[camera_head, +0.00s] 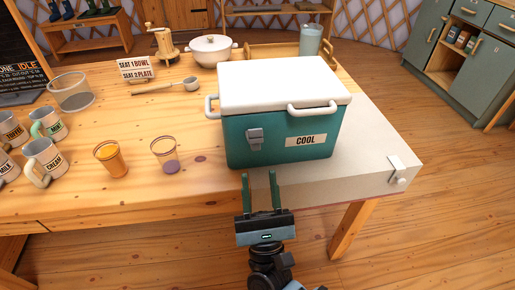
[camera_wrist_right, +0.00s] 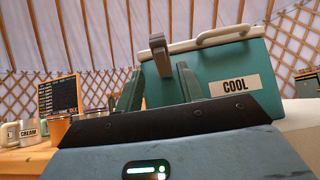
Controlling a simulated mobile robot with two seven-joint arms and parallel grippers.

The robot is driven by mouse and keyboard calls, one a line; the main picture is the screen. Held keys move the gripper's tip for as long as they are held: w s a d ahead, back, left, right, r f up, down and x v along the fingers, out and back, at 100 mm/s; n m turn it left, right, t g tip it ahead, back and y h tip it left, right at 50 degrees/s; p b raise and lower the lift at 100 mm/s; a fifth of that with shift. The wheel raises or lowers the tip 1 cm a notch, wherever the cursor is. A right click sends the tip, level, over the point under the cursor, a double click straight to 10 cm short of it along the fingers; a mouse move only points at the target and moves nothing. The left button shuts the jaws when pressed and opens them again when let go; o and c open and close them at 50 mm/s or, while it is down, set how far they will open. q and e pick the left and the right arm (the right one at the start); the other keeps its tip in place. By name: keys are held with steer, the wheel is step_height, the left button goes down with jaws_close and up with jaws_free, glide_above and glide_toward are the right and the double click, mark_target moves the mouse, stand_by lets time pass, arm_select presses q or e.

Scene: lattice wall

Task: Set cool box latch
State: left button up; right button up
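The teal cool box (camera_head: 285,150) with a white lid (camera_head: 280,85) and a COOL label stands on the near right part of the table. Its lid is down. A grey latch (camera_head: 255,138) is on the front face, left of the label; I cannot tell whether it is fastened. My right gripper (camera_head: 259,174) is open and empty, in front of and below the latch, its fingers pointing towards the box. In the right wrist view the latch (camera_wrist_right: 160,55) shows above and between the two fingers (camera_wrist_right: 157,85), apparently apart from them. My left gripper is not in view.
An orange glass (camera_head: 111,160) and a purple-bottomed glass (camera_head: 165,155) stand left of the box, with several labelled mugs (camera_head: 43,160) further left. A white pot (camera_head: 211,50) and a wooden tray (camera_head: 262,48) are behind. A metal clip (camera_head: 397,172) sits at the table's right corner.

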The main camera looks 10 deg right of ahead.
mark_target(256, 150)
steer(key=shift+p+x, duration=0.9)
steer(key=shift+x, duration=3)
jaws_close()
